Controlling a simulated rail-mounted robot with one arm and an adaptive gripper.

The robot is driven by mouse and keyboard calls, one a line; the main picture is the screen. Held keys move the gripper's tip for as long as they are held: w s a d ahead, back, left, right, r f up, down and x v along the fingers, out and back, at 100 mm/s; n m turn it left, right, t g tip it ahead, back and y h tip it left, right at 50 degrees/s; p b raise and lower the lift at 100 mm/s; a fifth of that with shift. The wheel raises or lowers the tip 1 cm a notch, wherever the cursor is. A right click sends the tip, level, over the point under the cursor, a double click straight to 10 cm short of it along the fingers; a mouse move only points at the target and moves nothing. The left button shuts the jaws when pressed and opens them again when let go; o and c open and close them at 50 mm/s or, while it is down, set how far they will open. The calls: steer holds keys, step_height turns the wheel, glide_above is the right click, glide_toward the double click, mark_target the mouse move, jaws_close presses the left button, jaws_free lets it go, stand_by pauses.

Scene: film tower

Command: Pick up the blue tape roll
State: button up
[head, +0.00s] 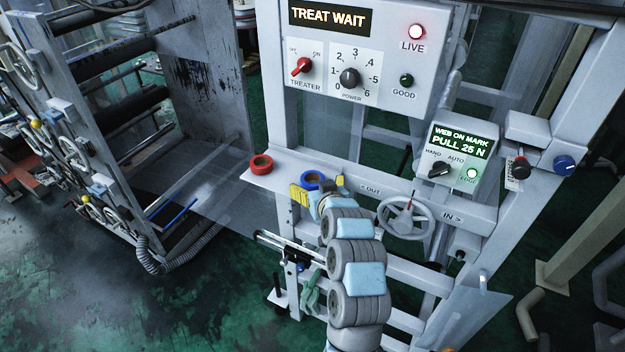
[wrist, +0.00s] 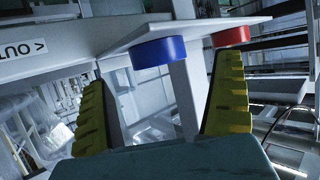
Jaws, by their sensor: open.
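The blue tape roll (head: 311,179) lies flat on the narrow white shelf (head: 285,178) below the control panel, partly hidden by my gripper in the head view. My gripper (head: 320,187) is open, with its yellow fingers at the near side of the blue roll. In the wrist view, which is upside down, the blue roll (wrist: 158,52) shows between the two yellow fingers of my gripper (wrist: 163,72). It appears just beyond the fingertips and not gripped. I cannot tell the exact gap.
A red tape roll (head: 261,164) sits on the shelf left of the blue one; the right finger overlaps it in the wrist view (wrist: 231,37). A handwheel (head: 406,217) and a control box (head: 455,155) are to the right. A clear web (head: 205,180) stretches left of the shelf.

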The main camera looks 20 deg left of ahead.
mark_target(310, 176)
steer(key=shift+w+a, duration=0.1)
steer(key=shift+a, duration=0.05)
steer(key=shift+w+a+f+p, duration=0.2)
steer(key=shift+w+a+p, duration=0.2)
steer(key=shift+w, duration=0.1)
steer(key=shift+p+x, duration=0.55)
steer(key=shift+x, duration=1.25)
steer(key=shift+d, duration=0.1)
steer(key=shift+c, duration=0.3)
steer(key=c, duration=1.2)
